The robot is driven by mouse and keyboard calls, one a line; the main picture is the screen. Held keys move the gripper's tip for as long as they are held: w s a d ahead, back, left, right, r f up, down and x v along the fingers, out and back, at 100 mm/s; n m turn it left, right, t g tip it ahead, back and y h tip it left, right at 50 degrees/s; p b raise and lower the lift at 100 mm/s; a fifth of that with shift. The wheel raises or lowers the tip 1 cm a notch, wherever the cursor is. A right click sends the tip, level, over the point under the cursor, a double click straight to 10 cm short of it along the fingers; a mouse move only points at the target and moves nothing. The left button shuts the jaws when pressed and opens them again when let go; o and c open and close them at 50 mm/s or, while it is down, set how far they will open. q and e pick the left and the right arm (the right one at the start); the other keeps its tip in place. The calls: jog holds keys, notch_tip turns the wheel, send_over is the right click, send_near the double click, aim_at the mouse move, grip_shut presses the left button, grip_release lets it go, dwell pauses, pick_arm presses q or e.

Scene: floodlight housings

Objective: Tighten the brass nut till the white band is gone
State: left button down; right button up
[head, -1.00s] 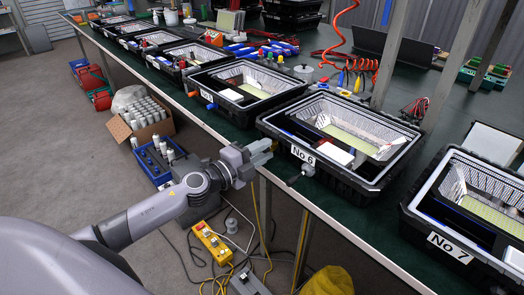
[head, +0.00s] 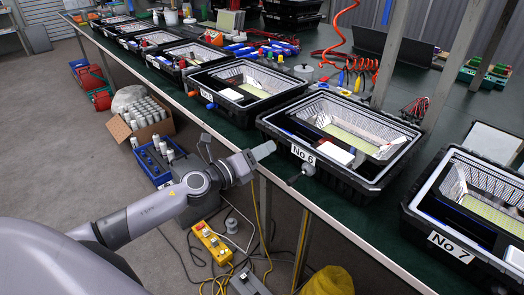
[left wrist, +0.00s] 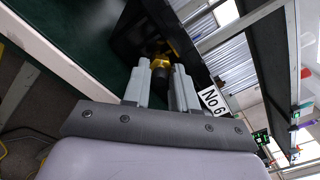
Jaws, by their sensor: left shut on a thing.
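The housing marked No 6 (head: 345,188) stands at the bench's front edge in the head view; its label also shows in the left wrist view (left wrist: 211,99). My left gripper (head: 268,150) reaches to its left end from the front. In the left wrist view, my left gripper's fingers (left wrist: 161,77) are shut on the brass nut (left wrist: 162,61). A dark round part sits between the fingers, on the near side of the brass. I see no white band; the fingers hide much around the nut. My right gripper is not in view.
The housing marked No 7 (head: 410,208) stands to the right, and more housings stand to the left. Cables and a yellow box (head: 212,244) lie below the bench edge.

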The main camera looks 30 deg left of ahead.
pick_arm(q)
jog(key=m, duration=0.4)
jog(key=shift+m, duration=2.3)
jog(key=c, duration=0.9)
grip_release()
jog(key=b+v, duration=0.1)
jog(key=v, duration=0.6)
